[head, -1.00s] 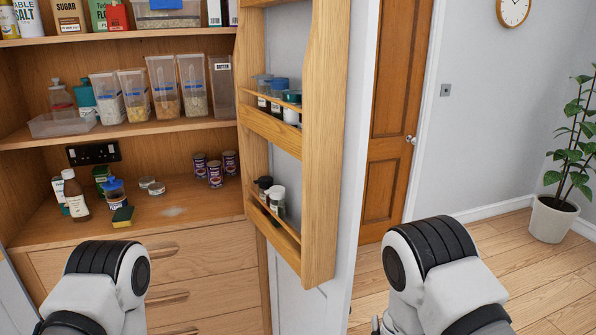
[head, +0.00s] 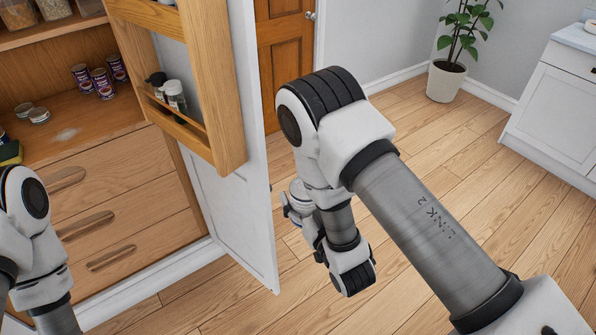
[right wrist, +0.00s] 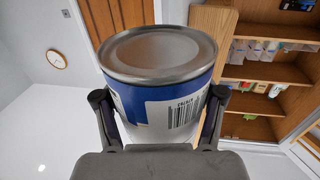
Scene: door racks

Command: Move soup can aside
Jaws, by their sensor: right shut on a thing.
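A metal can with a plain grey end and a blue and white label with a barcode, the soup can (right wrist: 160,52), fills the middle of the right wrist view. My right gripper (right wrist: 160,100) is shut on it, with one dark finger on each side. Its label front is mostly turned away.
Three dark purple cans (head: 102,84) and small flat tins (head: 38,115) stand on the cupboard shelf (head: 110,115). The open door with its wooden rack (head: 228,150) lies left of my right arm. Open floor (head: 420,130), a potted plant (head: 446,82) and a white cabinet (head: 555,115) are to the right.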

